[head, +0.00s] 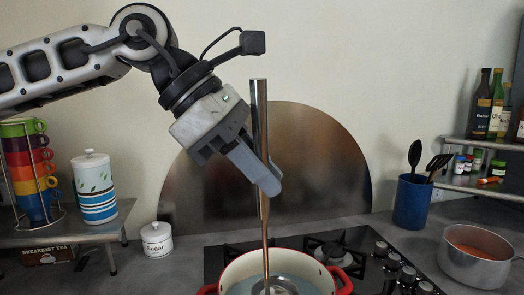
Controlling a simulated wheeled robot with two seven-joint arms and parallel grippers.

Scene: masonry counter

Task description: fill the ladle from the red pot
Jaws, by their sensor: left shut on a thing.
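The red pot (343,282) stands on the black stove at the bottom of the head view, cut off by the lower edge. It has a cream inside, a red rim and handles, and pale contents. My left gripper (268,186) is above the pot, shut on the upright metal handle of the ladle (260,120). The ladle's shaft runs down into the pot, and its bowl (275,287) shows inside the pot near the contents. I cannot tell how full the bowl is. My right gripper is not in view.
A steel saucepan (475,268) with orange contents stands at the right. A blue utensil holder (411,202) is behind the stove's right side. A sugar jar (157,240), a striped canister (95,190) and stacked cups (32,172) stand left. Stove knobs (392,262) lie right of the pot.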

